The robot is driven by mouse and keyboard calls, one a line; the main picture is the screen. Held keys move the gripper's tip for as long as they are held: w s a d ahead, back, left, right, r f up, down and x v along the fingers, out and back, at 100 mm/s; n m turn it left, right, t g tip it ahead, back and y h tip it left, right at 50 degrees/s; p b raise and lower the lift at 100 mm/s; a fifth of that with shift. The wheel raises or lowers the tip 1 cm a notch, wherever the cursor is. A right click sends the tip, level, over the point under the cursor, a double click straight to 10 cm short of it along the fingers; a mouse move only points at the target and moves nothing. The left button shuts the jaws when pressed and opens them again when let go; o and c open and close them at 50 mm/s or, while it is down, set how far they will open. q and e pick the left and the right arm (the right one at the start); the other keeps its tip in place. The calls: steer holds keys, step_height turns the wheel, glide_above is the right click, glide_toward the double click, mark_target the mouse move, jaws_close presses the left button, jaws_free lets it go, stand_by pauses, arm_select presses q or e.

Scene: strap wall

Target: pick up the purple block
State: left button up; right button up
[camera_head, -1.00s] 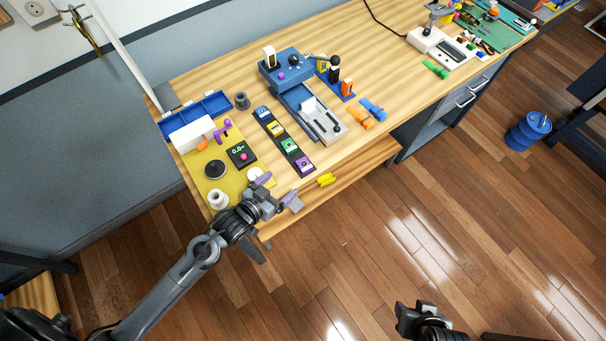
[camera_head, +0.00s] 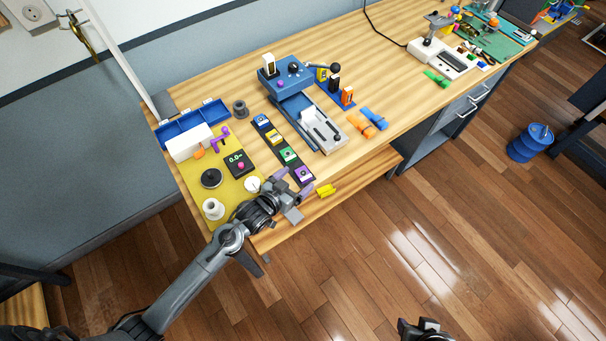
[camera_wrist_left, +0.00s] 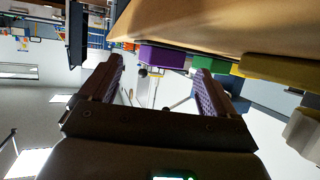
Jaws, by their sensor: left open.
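The purple block (camera_head: 304,175) sits at the near end of a dark strip of coloured blocks, close to the table's front edge. My left gripper (camera_head: 294,182) is open, its purple-padded fingers at the near side of this block. In the left wrist view the purple block (camera_wrist_left: 162,56) appears beyond the fingertips, between the two open fingers (camera_wrist_left: 158,72). I see no contact with it. My right gripper (camera_head: 419,327) shows only partly at the bottom edge, away from the table.
A green block (camera_head: 288,155) is just behind the purple one on the strip (camera_head: 270,142). A yellow mat (camera_head: 228,188) with a white spool (camera_head: 213,209) lies to the left. A blue machine with a grey slide (camera_head: 322,130) stands behind.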

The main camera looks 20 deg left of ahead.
mark_target(302, 175)
arm_select(q)
steer(key=shift+x, duration=1.6)
steer(key=shift+r, duration=0.15)
steer(key=c, duration=1.3)
